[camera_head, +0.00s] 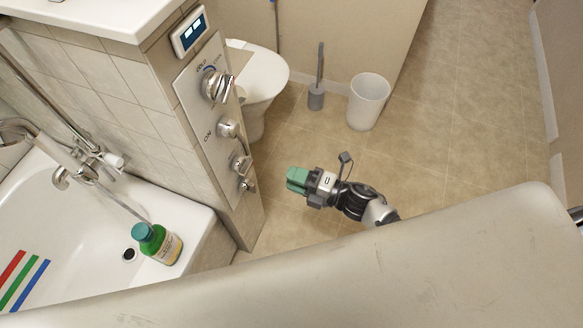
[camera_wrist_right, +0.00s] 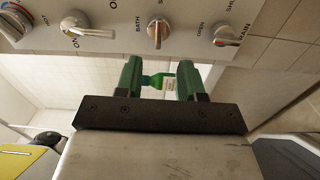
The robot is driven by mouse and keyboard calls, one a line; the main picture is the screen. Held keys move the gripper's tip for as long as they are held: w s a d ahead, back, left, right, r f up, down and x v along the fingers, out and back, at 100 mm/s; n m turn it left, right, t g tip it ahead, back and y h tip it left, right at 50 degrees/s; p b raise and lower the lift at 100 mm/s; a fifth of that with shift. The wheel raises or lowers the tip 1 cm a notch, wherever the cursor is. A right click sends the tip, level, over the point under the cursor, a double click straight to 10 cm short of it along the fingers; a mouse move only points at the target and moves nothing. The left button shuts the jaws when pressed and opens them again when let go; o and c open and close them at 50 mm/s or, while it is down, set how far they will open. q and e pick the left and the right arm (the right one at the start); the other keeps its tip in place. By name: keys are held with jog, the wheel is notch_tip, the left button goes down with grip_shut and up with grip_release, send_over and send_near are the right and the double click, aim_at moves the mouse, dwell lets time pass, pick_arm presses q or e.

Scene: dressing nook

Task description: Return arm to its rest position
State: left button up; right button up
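My right gripper (camera_head: 297,180), with green fingers, is held out over the tiled floor, to the right of the control panel (camera_head: 208,110) and apart from it. In the right wrist view the two green fingers (camera_wrist_right: 159,75) stand apart with nothing held. The green bottle (camera_wrist_right: 161,81) shows through the gap, farther off. The panel's knobs (camera_wrist_right: 158,30) show across the top of that view. My left gripper is in neither view.
Red, green and blue stripes (camera_head: 24,280) mark the tub. A toilet (camera_head: 262,80), a brush (camera_head: 317,93) and a white bin (camera_head: 368,101) stand behind my right gripper. The floor (camera_head: 465,120) at right is clear.

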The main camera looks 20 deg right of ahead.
jog(key=s+d+f+m+h+p, duration=0.25)
jog(key=d+f+m+h, duration=0.25)
jog(key=f+m, duration=0.25)
jog(key=s+d+f+m+h+p, duration=0.25)
jog(key=d+f+m+h, duration=0.25)
jog(key=f+m, duration=0.3)
jog(key=s+d+f+m+g+h, duration=0.1)
jog(key=s+f+m+g, duration=0.2)
jog(key=s, duration=0.6)
jog(key=s+d+f+m+g+h+p, duration=0.1)
jog(key=s+f+m+g+h, duration=0.1)
jog(key=s, duration=0.8)
jog(key=s+d+f+m+g+h+p, duration=0.1)
jog(key=s+f+m+g, duration=0.3)
jog(key=s+f, duration=0.3)
jog(key=s+m, duration=0.1)
jog(key=s, duration=0.2)
jog(key=shift+f+m+g+h, duration=0.3)
jog(key=shift+f+m, duration=0.05)
